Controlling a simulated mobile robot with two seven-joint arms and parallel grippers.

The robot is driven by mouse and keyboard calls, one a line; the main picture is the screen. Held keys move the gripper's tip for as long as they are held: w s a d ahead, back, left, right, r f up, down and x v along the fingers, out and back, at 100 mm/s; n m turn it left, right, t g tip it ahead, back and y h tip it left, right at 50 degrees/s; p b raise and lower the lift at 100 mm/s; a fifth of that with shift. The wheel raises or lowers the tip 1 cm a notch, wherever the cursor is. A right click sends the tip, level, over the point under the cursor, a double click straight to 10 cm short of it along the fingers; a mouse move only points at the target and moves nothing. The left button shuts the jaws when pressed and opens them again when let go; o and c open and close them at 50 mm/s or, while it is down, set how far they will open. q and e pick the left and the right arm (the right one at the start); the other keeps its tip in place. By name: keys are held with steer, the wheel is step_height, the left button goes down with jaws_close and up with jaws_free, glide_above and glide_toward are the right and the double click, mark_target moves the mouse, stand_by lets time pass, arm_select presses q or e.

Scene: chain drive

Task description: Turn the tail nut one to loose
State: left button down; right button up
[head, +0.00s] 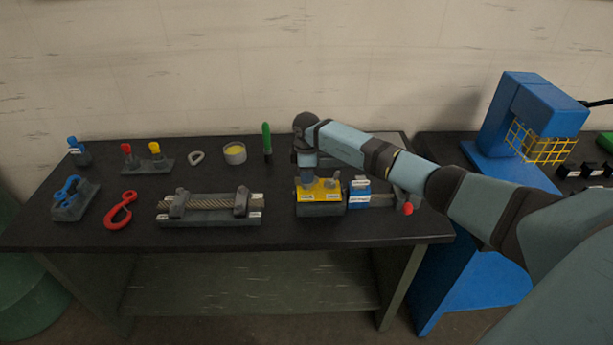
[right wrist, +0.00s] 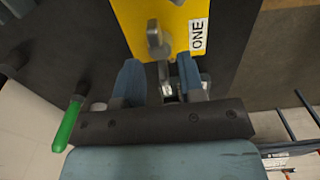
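A yellow block (head: 322,188) with white labels sits on a dark base on the table. In the right wrist view, its yellow face (right wrist: 150,15) carries a label reading "ONE" (right wrist: 198,35). A grey knob-like part (right wrist: 157,38) stands up beside that label; I cannot tell for certain whether it is the tail nut. My right gripper (head: 307,176) points down at the left part of the yellow block. In the wrist view, the right gripper's fingers (right wrist: 160,80) are apart, with small grey metal parts showing between them. The fingertips' contact is unclear. My left gripper is out of view.
Right of the yellow block are a blue block (head: 359,188) and a red-tipped part (head: 408,208). A green upright handle (head: 267,140) stands behind. The table's front is clear.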

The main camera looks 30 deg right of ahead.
steer(key=shift+f, duration=1.2)
steer(key=c, duration=0.6)
